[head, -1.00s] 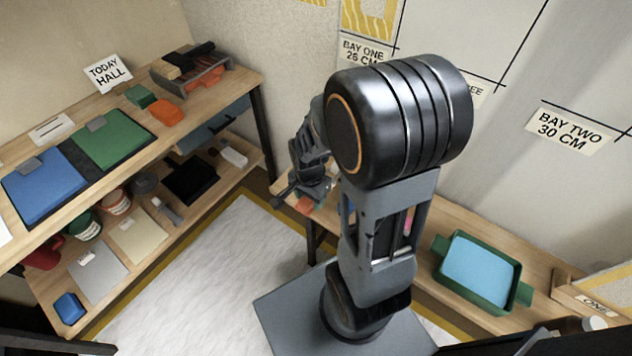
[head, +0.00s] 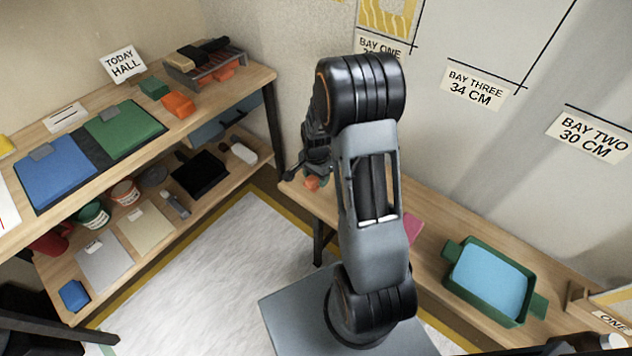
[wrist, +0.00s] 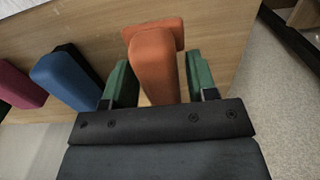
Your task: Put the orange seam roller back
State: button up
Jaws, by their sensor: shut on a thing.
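The orange seam roller (wrist: 155,62) is a T-shaped orange piece in the wrist view, its wide end pointing away from me. My gripper (wrist: 160,82) is shut on it, with a green finger pad on each side of its stem. In the head view, my gripper (head: 318,172) is above the left end of the low bench (head: 440,215), and a small orange part of the roller (head: 312,183) shows below it. My arm hides much of the gripper there. I cannot tell whether the roller touches the bench.
A blue piece (wrist: 66,78) and a magenta piece (wrist: 18,84) are left of the roller. A green tray (head: 490,282) stands farther right on the bench. The left shelf (head: 225,103) holds an orange block (head: 178,104), a green block (head: 155,88) and a rack (head: 205,68).

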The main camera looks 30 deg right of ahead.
jog(key=shift+w+d+f, duration=0.25)
jog(key=shift+w+f, duration=0.3)
jog(key=shift+f, duration=0.15)
jog(key=f, duration=0.1)
jog(key=w+f, duration=0.1)
jog(key=f, duration=0.1)
jog(key=shift+d+b, duration=0.2)
jog(key=shift+b, duration=0.15)
jog(key=shift+f, duration=0.4)
jog(key=shift+f, duration=0.1)
jog(key=shift+s+f+b, duration=0.1)
jog(key=shift+f+b, duration=0.3)
jog(key=o, duration=1)
jog(key=shift+o, duration=0.2)
